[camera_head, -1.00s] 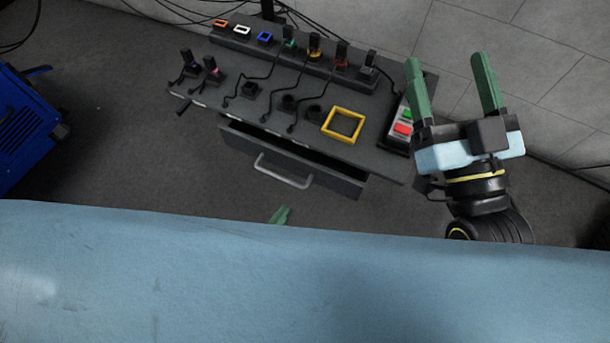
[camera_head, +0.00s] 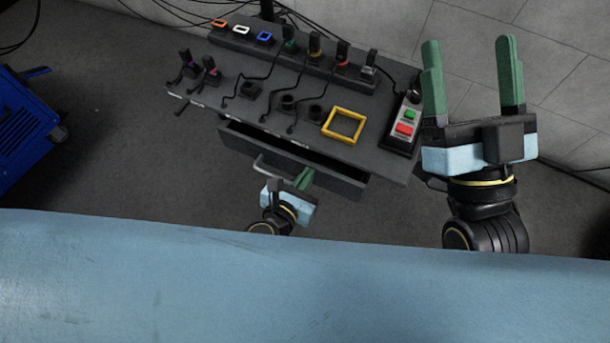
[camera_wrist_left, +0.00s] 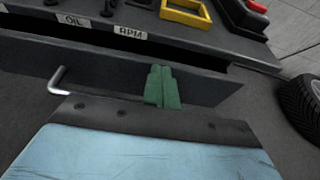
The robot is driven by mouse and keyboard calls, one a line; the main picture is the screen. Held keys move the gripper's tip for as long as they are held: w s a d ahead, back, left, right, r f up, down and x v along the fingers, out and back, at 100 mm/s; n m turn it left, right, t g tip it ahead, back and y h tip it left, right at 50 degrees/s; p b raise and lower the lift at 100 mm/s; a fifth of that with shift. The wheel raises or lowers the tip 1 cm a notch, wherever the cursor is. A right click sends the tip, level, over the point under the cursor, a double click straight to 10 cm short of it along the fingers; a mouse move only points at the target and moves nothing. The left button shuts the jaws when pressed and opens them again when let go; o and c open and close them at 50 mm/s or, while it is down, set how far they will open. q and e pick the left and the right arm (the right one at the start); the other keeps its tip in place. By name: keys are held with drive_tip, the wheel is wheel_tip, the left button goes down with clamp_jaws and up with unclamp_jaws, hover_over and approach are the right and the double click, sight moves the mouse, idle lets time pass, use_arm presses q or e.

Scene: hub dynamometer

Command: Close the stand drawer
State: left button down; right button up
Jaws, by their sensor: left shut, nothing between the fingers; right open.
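The stand drawer (camera_head: 341,183) is open, sticking out of the front of the dark stand (camera_head: 225,117), with a dark gap behind its front panel. Its silver handle (camera_head: 262,168) is partly hidden by my left gripper. My left gripper (camera_head: 304,177) is shut and empty, its green fingers at the drawer front, right of the handle. The left wrist view shows the fingers (camera_wrist_left: 161,86) upright against or just before the drawer front (camera_wrist_left: 205,90), with the handle (camera_wrist_left: 56,82) to the left; contact is unclear. My right gripper (camera_head: 472,75) is open and empty, right of the stand.
The stand top holds several connectors with cables, a yellow square frame (camera_head: 357,137) and a box with green and red buttons (camera_head: 403,128). A blue machine (camera_head: 22,125) stands at the left. The floor between it and the stand is clear.

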use_arm(q)
drive_tip(key=shift+w, duration=0.2)
drive_tip(key=shift+w+d+p, duration=0.2)
drive_tip(key=shift+w+d, duration=0.05)
drive_tip(key=shift+w, duration=0.3)
drive_tip(key=shift+w+d+p, duration=0.15)
drive_tip(key=shift+w+d, duration=0.05)
drive_tip(key=shift+w, duration=0.3)
use_arm(e)
drive_tip(key=shift+w+f+g, duration=0.3)
drive_tip(key=shift+f+g, duration=0.05)
drive_tip(key=shift+g, duration=0.15)
use_arm(q)
drive_tip(key=shift+s, duration=0.15)
